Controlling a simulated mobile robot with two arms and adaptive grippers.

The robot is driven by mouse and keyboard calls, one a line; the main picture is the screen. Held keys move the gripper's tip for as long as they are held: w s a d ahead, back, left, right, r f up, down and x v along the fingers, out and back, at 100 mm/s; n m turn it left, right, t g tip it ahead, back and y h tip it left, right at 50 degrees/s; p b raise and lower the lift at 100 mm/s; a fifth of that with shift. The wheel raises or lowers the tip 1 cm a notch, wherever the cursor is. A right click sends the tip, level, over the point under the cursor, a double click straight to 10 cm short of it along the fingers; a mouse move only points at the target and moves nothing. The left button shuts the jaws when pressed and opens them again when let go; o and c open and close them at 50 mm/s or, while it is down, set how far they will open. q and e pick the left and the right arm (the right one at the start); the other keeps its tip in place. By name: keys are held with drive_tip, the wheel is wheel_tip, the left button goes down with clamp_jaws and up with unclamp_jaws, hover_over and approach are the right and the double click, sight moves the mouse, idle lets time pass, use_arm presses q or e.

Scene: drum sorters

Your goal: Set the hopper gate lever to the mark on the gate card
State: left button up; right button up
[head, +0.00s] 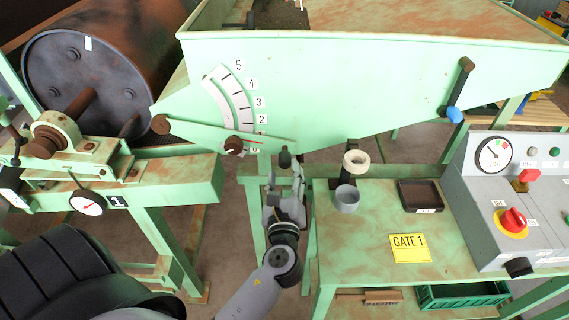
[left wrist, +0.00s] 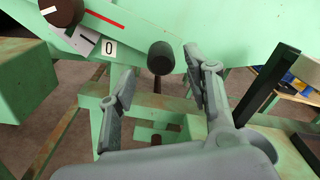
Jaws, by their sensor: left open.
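The green hopper gate lever (head: 270,138) slopes slightly down to the right from its dark pivot (head: 235,146). Its red pointer line sits by the 0 and 1 end of the numbered scale (head: 232,98). In the left wrist view the red line (left wrist: 105,19) is just above the 0 label (left wrist: 109,47). A dark round handle knob (left wrist: 160,58) is at the lever's right end. My left gripper (head: 284,178) is open just below the knob, with a finger to each side of it in the wrist view and no clear contact. The yellow gate card (head: 409,248) reads GATE 1.
The green side table (head: 350,235) holds a grey cup (head: 347,199), a pale ring on a dark stand (head: 356,162) and a dark tray (head: 420,196). A grey control panel (head: 495,215) stands right. A blue-ended crank (head: 455,114) is on the hopper. A rusty drum (head: 85,75) is left.

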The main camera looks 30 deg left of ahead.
use_arm(q)
drive_tip(key=v, duration=0.7)
idle(0.3)
